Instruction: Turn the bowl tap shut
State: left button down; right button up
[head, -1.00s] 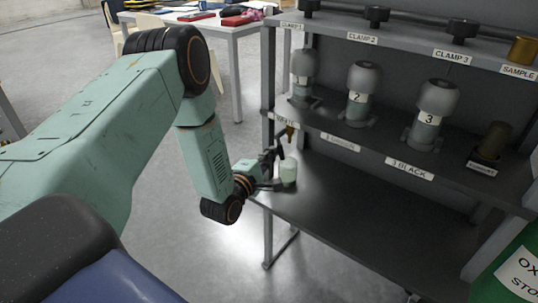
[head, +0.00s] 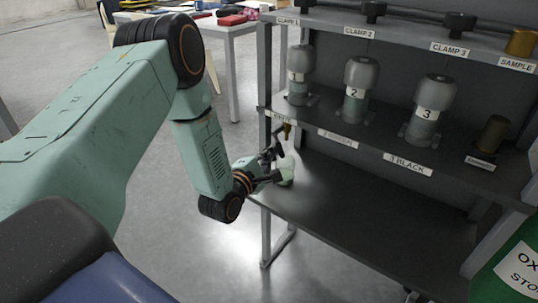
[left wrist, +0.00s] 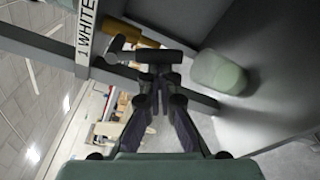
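The brass tap (head: 287,131) hangs under the left end of the middle shelf; in the left wrist view a brass cylinder (left wrist: 120,31) shows at the top. A pale green vessel (head: 288,178), probably the bowl, is below it, partly covered by my gripper; it also shows in the left wrist view (left wrist: 218,72). My left gripper (head: 278,172) is beside the vessel, below the tap. In the left wrist view its fingers (left wrist: 160,72) converge closely at a dark crossbar (left wrist: 155,57). Whether they touch this bar is unclear. My right gripper is out of view.
The lower shelf (head: 360,205) is mostly clear. Numbered bottles (head: 355,90) and a dark brown cylinder (head: 492,135) stand on the shelf above. A frame post (head: 266,215) is close to my gripper. A green container (head: 520,265) is at lower right.

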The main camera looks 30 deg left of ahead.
pick_arm(q)
jog(key=d+n+b, duration=0.1)
jog(key=n, duration=0.1)
jog(key=d+n+h+b, duration=0.1)
jog(key=n, duration=0.1)
jog(key=shift+d+r+n, duration=0.2)
jog(key=shift+r+n, duration=0.2)
jog(key=shift+s+d+r, duration=0.15)
jog(key=shift+d+r, duration=0.85)
jog(key=shift+r, duration=0.35)
